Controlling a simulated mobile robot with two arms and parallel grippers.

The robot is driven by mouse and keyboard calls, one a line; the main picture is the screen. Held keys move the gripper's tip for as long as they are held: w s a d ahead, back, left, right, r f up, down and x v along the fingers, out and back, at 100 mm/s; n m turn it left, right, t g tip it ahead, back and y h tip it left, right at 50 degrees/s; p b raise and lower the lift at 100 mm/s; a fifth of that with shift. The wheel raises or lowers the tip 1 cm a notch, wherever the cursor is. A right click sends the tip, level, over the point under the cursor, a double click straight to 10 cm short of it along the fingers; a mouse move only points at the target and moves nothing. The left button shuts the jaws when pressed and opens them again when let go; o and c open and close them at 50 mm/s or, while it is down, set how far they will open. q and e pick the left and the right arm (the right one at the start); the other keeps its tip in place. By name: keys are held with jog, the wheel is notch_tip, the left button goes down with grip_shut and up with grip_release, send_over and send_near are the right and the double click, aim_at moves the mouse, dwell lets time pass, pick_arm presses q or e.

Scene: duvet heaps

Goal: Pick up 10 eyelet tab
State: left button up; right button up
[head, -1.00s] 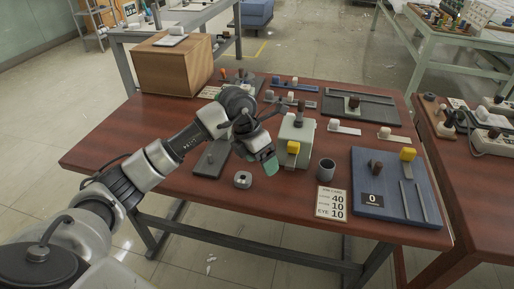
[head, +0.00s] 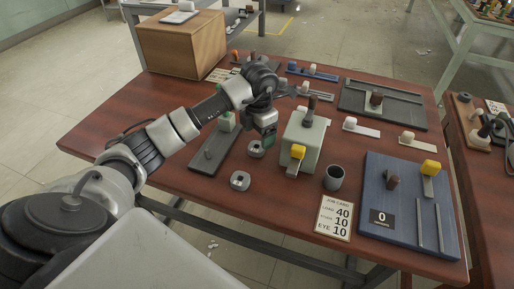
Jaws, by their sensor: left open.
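My left gripper (head: 269,139) points down over the table, just left of the green-grey press-like block (head: 303,143) with a yellow tab. It is open, and I see nothing in it. A small round grey piece with a hole (head: 257,148) lies close below and left of the fingers. A similar piece (head: 240,181) lies nearer the front edge. A job card (head: 335,217) reads 40, 10 and 10, the last line marked EYE. I cannot tell for certain which part is the 10 eyelet tab. My right gripper is not in view.
A blue board (head: 408,231) with a 0 display stands front right, beside a grey cup (head: 334,177). A dark tray (head: 213,152) lies left of the gripper. White pieces with knobs (head: 361,129) lie behind. A wooden box (head: 183,44) is back left. The table's left front is clear.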

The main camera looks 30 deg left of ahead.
aim_at(256, 145)
pick_arm(q)
jog(key=f, duration=0.4)
jog(key=shift+a+f, duration=0.3)
jog(key=shift+f, duration=0.35)
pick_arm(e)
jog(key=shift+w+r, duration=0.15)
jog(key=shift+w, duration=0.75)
pick_arm(q)
jog(key=c, duration=1)
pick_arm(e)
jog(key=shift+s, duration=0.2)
